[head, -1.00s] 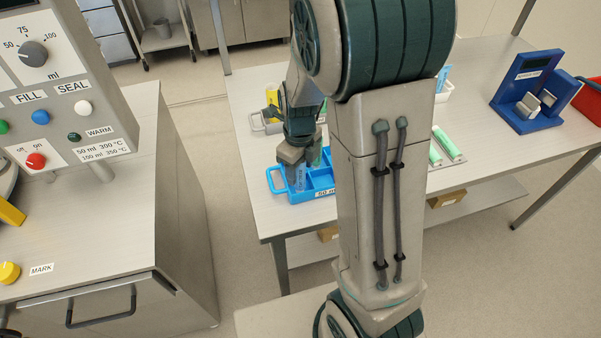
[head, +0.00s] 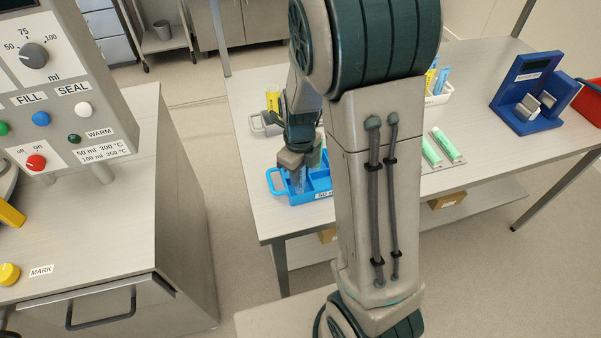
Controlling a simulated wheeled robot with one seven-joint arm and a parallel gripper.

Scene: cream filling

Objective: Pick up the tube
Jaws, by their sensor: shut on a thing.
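My gripper (head: 303,163) is over the left part of the blue tray (head: 273,181). It points down and is shut on a clear bluish tube (head: 298,181). The tube is upright, and its lower part is at the tray's compartment; I cannot tell whether its end touches the tray floor. My arm also hides the tray's right side.
Green tubes (head: 447,145) lie on a flat holder to the right. A white bin (head: 440,98) with coloured tubes, a blue device (head: 527,92) and a red bin (head: 590,101) stand farther right. A filling machine (head: 70,85) stands at the left.

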